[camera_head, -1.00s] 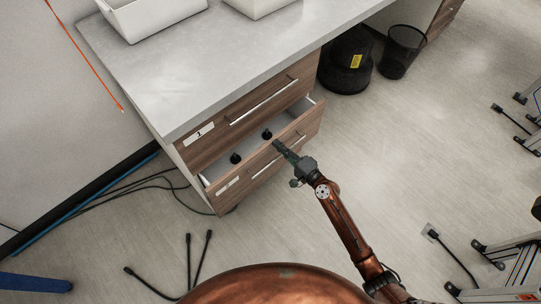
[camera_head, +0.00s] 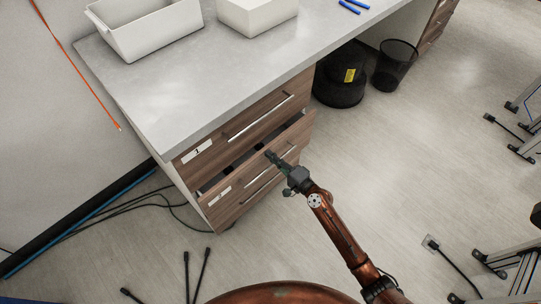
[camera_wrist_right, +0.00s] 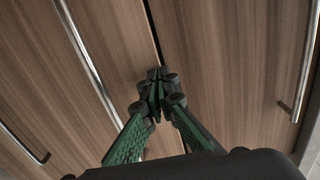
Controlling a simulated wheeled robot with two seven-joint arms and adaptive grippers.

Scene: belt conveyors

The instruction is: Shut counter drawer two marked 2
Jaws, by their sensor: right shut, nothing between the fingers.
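Drawer two (camera_head: 232,195) is the lower wood-grain drawer with a small label marked 2 (camera_head: 220,195) and a metal bar handle. It stands partly open, with a narrow dark gap above its front. Drawer one (camera_head: 240,125), labelled 1 (camera_head: 197,151), is above it and looks shut. My right gripper (camera_head: 269,154) is shut and empty, its fingertips at the upper part of drawer two's front. In the right wrist view, the closed fingers (camera_wrist_right: 155,85) are against the wood fronts near a dark gap; whether they touch is unclear. My left gripper is not in view.
The grey counter (camera_head: 200,75) carries a white open bin (camera_head: 150,35) and a white box (camera_head: 258,14). A black round object (camera_head: 340,85) and a mesh bin (camera_head: 396,65) stand right of the drawers. Cables lie on the floor at left. Open floor lies to the right.

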